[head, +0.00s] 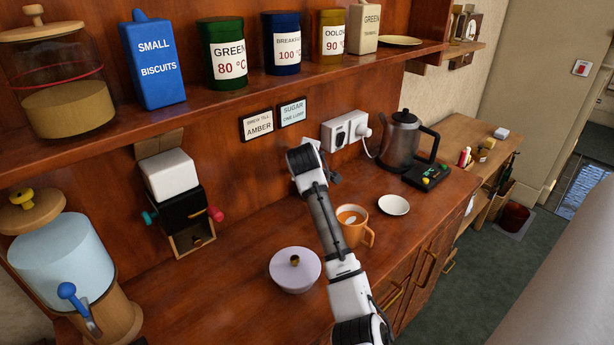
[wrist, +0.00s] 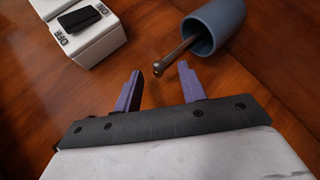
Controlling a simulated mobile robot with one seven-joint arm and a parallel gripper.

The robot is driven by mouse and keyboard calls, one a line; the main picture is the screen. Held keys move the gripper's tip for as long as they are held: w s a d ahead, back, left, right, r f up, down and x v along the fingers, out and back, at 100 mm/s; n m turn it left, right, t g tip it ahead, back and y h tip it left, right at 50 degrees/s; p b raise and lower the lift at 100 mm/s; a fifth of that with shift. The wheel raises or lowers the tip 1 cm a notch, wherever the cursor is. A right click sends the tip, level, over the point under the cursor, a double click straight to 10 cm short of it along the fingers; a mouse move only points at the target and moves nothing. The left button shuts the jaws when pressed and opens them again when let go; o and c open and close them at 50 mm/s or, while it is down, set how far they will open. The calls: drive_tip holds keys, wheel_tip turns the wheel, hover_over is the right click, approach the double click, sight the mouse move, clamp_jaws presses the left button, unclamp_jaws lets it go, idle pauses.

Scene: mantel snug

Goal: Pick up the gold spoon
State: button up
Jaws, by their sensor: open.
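In the wrist view a thin metal rod with a rounded end (wrist: 162,66) sticks out of a blue-grey cup (wrist: 218,25). It looks like a spoon handle, dull bronze in this light; any bowl is hidden inside the cup. My gripper (wrist: 160,75) is open and empty, its two purple fingers apart. The rod's rounded end shows just beyond the gap between the fingertips; I cannot tell its distance. In the head view my gripper (head: 335,176) is partly hidden by my wrist, near the back wall, and neither cup nor rod can be made out.
A white ON/OFF switch box (wrist: 85,30) is left of the fingers. An orange mug (head: 354,228), a lidded lilac bowl (head: 295,272) and a white saucer (head: 394,205) stand near my arm. A kettle (head: 400,140) is to the right. The shelf (head: 200,105) overhangs the counter.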

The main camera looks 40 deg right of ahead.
clamp_jaws()
idle(0.4)
